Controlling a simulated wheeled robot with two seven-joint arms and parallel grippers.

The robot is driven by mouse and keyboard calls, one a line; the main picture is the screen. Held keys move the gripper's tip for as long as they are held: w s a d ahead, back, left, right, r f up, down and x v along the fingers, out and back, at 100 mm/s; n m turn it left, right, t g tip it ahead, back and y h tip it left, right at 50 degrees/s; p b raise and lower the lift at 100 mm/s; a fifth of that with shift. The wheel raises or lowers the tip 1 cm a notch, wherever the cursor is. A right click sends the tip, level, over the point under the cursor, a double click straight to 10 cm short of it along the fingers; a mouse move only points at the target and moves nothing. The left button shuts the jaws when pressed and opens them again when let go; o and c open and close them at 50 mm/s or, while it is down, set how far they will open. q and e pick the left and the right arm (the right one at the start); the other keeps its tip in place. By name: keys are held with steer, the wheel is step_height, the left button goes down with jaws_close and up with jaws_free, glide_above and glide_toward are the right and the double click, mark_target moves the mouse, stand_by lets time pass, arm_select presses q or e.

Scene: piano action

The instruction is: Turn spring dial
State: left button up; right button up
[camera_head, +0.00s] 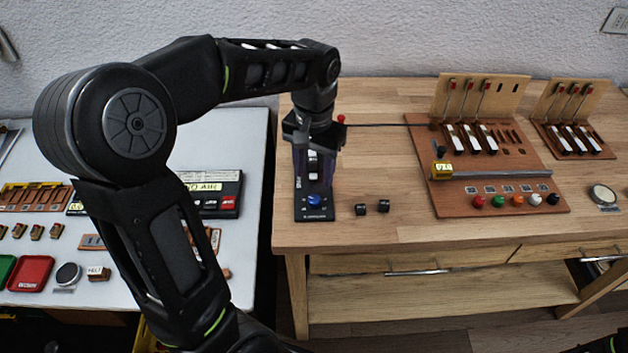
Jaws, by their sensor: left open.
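A dark upright-standing or flat panel (314,213) is on the left part of the wooden table, with a blue knob (314,200) near its front edge and pale blocks behind it. I cannot tell for sure which part is the spring dial; no label is readable. My left gripper (313,170) points down over this panel, behind the blue knob, with its fingers apart. It hides the back of the panel, and I cannot tell whether it touches anything.
A brown board (450,203) with hammers, a rod and coloured knobs stands farther right, with a smaller board (595,148) beyond. A thin dark rod (385,125) crosses behind. A white table (240,245) is at left.

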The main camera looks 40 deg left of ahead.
mark_target(314, 199)
arm_select(q)
steer(key=shift+d+f+b, duration=0.1)
steer(key=shift+f+b, duration=0.3)
steer(key=shift+b, duration=0.15)
steer(key=shift+r, duration=0.35)
steer(key=shift+f, duration=0.1)
step_height(314, 199, down, 8)
steer(key=shift+r, duration=0.15)
jaws_close()
stand_by(0.3)
